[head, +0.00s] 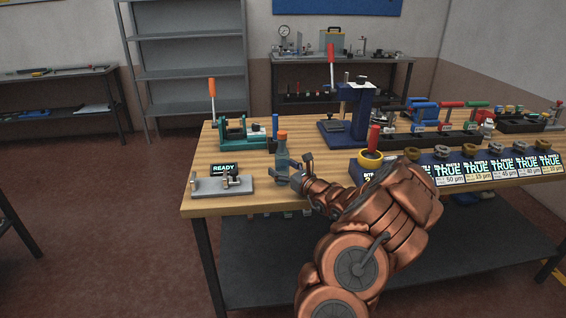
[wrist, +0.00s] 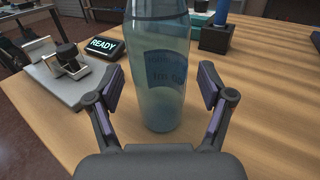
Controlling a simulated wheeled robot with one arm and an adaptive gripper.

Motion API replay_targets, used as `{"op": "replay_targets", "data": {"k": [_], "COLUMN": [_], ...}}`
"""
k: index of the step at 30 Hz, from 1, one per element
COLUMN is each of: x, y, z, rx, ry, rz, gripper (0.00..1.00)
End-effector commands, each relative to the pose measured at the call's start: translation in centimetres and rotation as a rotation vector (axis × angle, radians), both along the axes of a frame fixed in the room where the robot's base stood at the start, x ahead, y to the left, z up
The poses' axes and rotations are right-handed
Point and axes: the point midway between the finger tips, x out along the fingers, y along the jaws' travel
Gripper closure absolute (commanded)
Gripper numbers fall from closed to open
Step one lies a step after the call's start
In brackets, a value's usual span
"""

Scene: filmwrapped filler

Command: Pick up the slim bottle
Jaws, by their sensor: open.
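The slim bottle (head: 282,157) stands upright near the front left of the wooden workbench (head: 330,160). It is bluish and see-through, with an orange cap in the head view. In the wrist view the bottle (wrist: 158,75) stands between the two fingers, its top cut off by the frame edge. My gripper (wrist: 160,95) is open, with one finger on each side of the bottle and a visible gap on both sides. In the head view my gripper (head: 299,172) is at the bottle's right, at about its lower half.
A grey plate fixture (head: 220,186) with a READY display (head: 223,168) sits left of the bottle.

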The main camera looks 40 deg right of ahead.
Motion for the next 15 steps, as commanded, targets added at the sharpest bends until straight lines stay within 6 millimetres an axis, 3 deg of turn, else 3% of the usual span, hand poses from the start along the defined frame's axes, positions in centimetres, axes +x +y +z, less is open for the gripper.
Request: {"op": "replay_targets", "data": {"k": [5,15], "x": [0.0,-0.04], "y": [0.0,-0.03], "z": [-0.03,-0.03], "rx": [0.0,0.0], "ry": [0.0,0.0], "rz": [0.0,-0.001], "gripper": [0.2,0.54]}}
